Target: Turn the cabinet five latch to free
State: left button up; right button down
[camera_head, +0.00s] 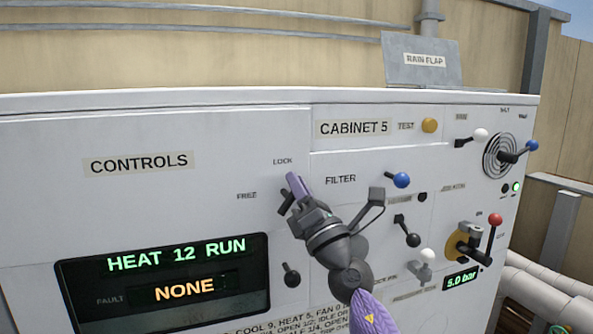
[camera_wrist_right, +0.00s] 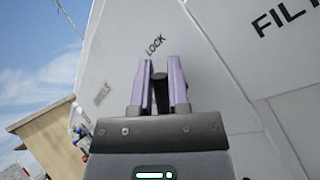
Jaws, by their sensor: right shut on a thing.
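The white CABINET 5 (camera_head: 230,125) fills the head view. Its latch is on the CONTROLS panel, by the LOCK label (camera_head: 283,161) and the FREE label (camera_head: 246,196). My right gripper (camera_head: 292,190) reaches up to it from below. In the right wrist view, the purple fingers (camera_wrist_right: 160,78) are closed on both sides of the dark latch handle (camera_wrist_right: 160,95), just below the LOCK label. The gripper covers most of the latch, so its exact angle is hard to tell. My left gripper is in neither view.
A display (camera_head: 165,283) reads HEAT 12 RUN and NONE. To the right are a blue-knobbed lever (camera_head: 401,180), a black-knobbed lever (camera_head: 413,240), a red-handled valve (camera_head: 495,220) and a round vent (camera_head: 498,155). A RAIN FLAP plate (camera_head: 424,72) stands on top.

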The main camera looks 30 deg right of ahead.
jog(key=m+h, duration=0.4)
jog(key=shift+s+d+r+m+h, duration=0.1)
jog(key=shift+d+m+h, duration=0.1)
jog(key=shift+m+h, duration=0.15)
jog(key=m+h, duration=0.2)
jog(key=m+g+h, duration=0.1)
jog(key=m+h, duration=0.1)
jog(key=m, duration=0.1)
jog(key=shift+d+f, duration=0.1)
jog(key=shift+f, duration=0.1)
jog(key=m+h, duration=0.1)
jog(key=m+g+h, duration=0.1)
jog(key=m, duration=0.1)
jog(key=m+g+h, duration=0.1)
jog(key=m, duration=0.1)
jog(key=shift+d+f+h+b, duration=0.15)
jog(key=shift+f+h+b, duration=0.15)
jog(key=shift+f+h, duration=0.05)
jog(key=shift+f+m+g+h+b, duration=0.1)
jog(key=shift+m+g+h+b, duration=0.1)
jog(key=shift+m+g+h, duration=0.55)
jog(key=shift+f+m+g+h+b, duration=0.15)
jog(key=shift+m+g+h+b, duration=0.2)
jog(key=shift+m, duration=0.8)
jog(key=shift+f+m+g+h+b, duration=0.1)
jog(key=shift+m+g+h, duration=0.4)
jog(key=shift+m, duration=0.45)
jog(key=shift+m+g, duration=0.3)
jog(key=shift+m, duration=0.1)
